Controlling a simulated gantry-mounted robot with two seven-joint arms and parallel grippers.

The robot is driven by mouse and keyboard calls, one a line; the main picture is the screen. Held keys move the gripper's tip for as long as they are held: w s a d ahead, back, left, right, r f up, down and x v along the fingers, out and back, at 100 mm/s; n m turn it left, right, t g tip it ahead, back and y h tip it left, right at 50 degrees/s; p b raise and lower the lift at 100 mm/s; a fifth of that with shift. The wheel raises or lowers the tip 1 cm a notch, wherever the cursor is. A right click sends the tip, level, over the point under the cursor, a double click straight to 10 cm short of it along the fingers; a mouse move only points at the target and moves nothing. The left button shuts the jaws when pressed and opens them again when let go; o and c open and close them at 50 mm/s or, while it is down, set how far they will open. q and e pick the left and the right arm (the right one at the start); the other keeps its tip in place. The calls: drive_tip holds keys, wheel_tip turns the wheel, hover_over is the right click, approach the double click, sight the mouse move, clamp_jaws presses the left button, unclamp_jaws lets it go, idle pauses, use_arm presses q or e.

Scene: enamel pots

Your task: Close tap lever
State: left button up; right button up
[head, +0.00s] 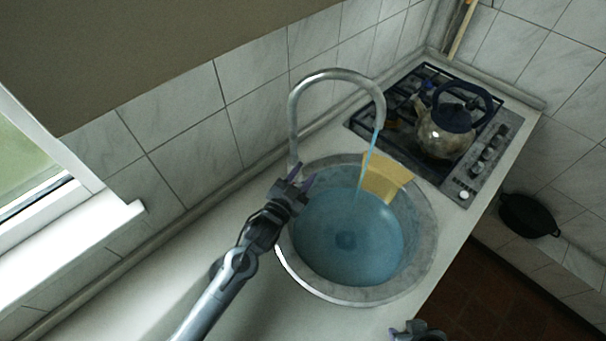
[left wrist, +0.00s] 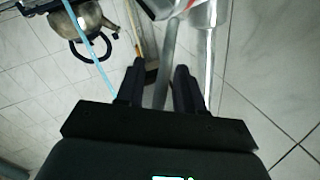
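The metal tap (head: 293,120) rises behind the round sink (head: 290,262), and its curved spout reaches over the basin. A blue water stream (head: 368,158) runs from it into the sink. My left gripper (head: 303,182) is at the tap's base and hides the lever in the head view. In the left wrist view, my left gripper's fingers (left wrist: 160,72) are apart. A thin metal bar, perhaps the lever (left wrist: 168,58), shows between them; contact cannot be told. The tap's metal body (left wrist: 214,45) is just right of the fingers. My right gripper (head: 415,331) is partly in view at the bottom edge.
A yellow cloth or board (head: 386,178) is at the sink's far rim. A kettle (head: 445,132) stands on the gas hob (head: 470,165) at the right. A tiled wall (head: 180,112) runs close behind the tap. The counter (head: 210,232) left of the sink is clear.

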use_arm(q)
drive_tip(key=shift+w, duration=0.1)
clamp_jaws()
use_arm(e)
drive_tip(key=shift+a, duration=0.15)
drive_tip(key=shift+r, duration=0.1)
use_arm(q)
drive_tip(key=w+g+p, duration=0.1)
drive_tip(key=p, duration=0.2)
drive_tip(key=w+r+n+g+p, duration=0.1)
drive_tip(key=p, duration=0.2)
drive_tip(key=w+n+g+y+p, duration=0.1)
drive_tip(key=p, duration=0.2)
drive_tip(key=shift+a+r, duration=0.25)
drive_tip(key=shift+a, duration=0.15)
drive_tip(key=shift+w+a+f+n+g+p, duration=0.1)
drive_tip(key=shift+w+f+n+g+p, duration=0.15)
drive_tip(key=shift+w+n+g+p, duration=0.4)
drive_tip(key=shift+s+f, duration=0.15)
drive_tip(key=shift+f, duration=0.05)
use_arm(e)
wheel_tip(320, 180, up, 10)
drive_tip(key=shift+r, duration=0.2)
